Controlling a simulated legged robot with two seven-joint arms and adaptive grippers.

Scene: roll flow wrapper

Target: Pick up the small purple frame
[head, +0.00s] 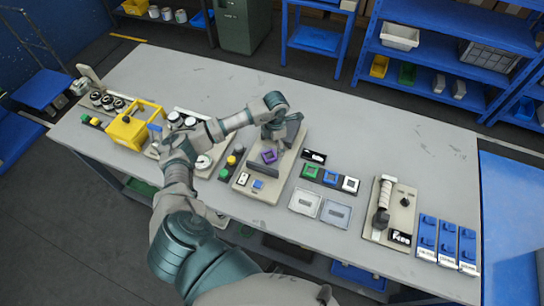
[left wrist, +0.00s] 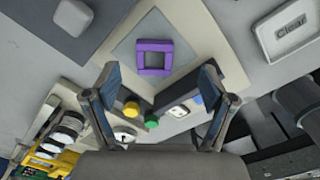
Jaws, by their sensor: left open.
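The small purple frame (head: 264,155) is a square ring lying on a grey patch of a beige board (head: 266,192) on the table. In the left wrist view, the purple frame (left wrist: 154,44) lies flat just beyond the fingertips, roughly centred between them. My left gripper (head: 284,137) is above the board, close to the frame. In the left wrist view, the left gripper (left wrist: 158,77) has its two fingers wide apart with nothing between them. The frame looks untouched. My right gripper is not in view.
Right of the board, a dark tray (head: 320,181) holds green, blue and white pieces. Two clear trays (head: 305,202) lie in front of it. Yellow and green round buttons (head: 231,161) are at the board's left. A yellow carrier (head: 124,133) stands farther left. The table's back right is clear.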

